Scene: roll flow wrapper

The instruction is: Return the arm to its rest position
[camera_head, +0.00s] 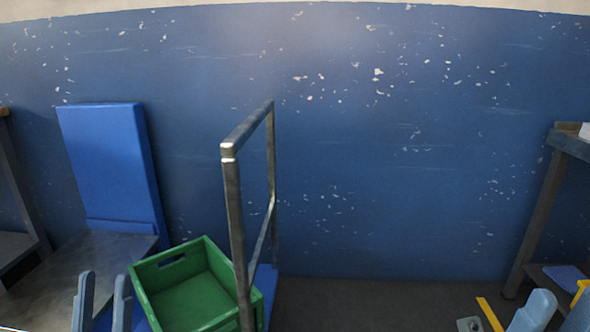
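My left gripper (103,280) is at the bottom left in the head view. Its two grey-blue fingers point up and stand apart, with nothing visible between them. It is just left of a green crate (195,300) and appears in front of a grey metal surface (65,275). At the bottom right edge are light blue rounded shapes (533,310), cut off by the frame. I cannot tell if they belong to my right gripper.
A metal cart handle (238,205) rises beside the green crate. A blue panel (110,160) leans at the wall (400,150). A worktable frame (540,215) stands at the right. Yellow pieces (490,314) show at the lower right. The middle floor (370,300) is clear.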

